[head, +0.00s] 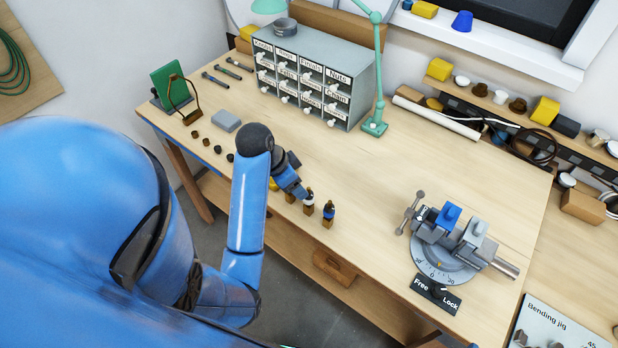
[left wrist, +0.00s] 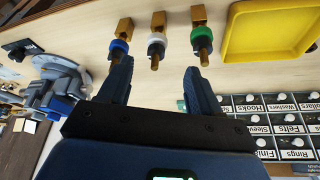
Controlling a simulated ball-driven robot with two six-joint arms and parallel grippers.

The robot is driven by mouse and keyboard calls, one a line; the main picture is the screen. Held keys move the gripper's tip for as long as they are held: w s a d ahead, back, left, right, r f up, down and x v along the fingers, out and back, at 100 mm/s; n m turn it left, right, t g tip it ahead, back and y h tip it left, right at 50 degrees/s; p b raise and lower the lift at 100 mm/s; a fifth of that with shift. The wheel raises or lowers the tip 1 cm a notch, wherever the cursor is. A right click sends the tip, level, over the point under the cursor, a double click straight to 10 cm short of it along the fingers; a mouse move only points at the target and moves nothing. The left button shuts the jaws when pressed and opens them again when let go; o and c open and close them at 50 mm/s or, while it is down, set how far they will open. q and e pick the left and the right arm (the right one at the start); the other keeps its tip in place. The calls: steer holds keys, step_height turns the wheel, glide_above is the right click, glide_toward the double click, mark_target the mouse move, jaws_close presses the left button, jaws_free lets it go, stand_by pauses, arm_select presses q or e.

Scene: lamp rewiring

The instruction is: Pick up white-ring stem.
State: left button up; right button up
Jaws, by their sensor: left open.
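The white-ring stem (left wrist: 157,42) stands in a small tan block, the middle of three in a row in the left wrist view. My left gripper (left wrist: 156,72) is open and empty. Its fingers spread on either side of the white-ring stem's line, with the stem's tip just ahead of the gap, apart from both fingers. In the head view my left gripper (head: 299,192) is beside the stems and partly hides the row. My right gripper is not in view.
The labelled drawer cabinet (head: 353,95) stands at the back with a green lamp (head: 380,75). A vise (head: 447,235) with a Free/Lock plate is to the right. The table between is clear.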

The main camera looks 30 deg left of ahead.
mark_target(309, 197)
arm_select(q)
steer(key=x, duration=0.5)
steer(key=b+x, duration=0.1)
steer(key=x, duration=0.2)
steer(key=shift+w+d+f, duration=0.15)
steer(key=shift+d+f, duration=0.1)
steer(key=shift+d, duration=0.15)
steer(key=shift+w+f, duration=0.25)
steer(key=shift+f, duration=0.4)
jaws_close()
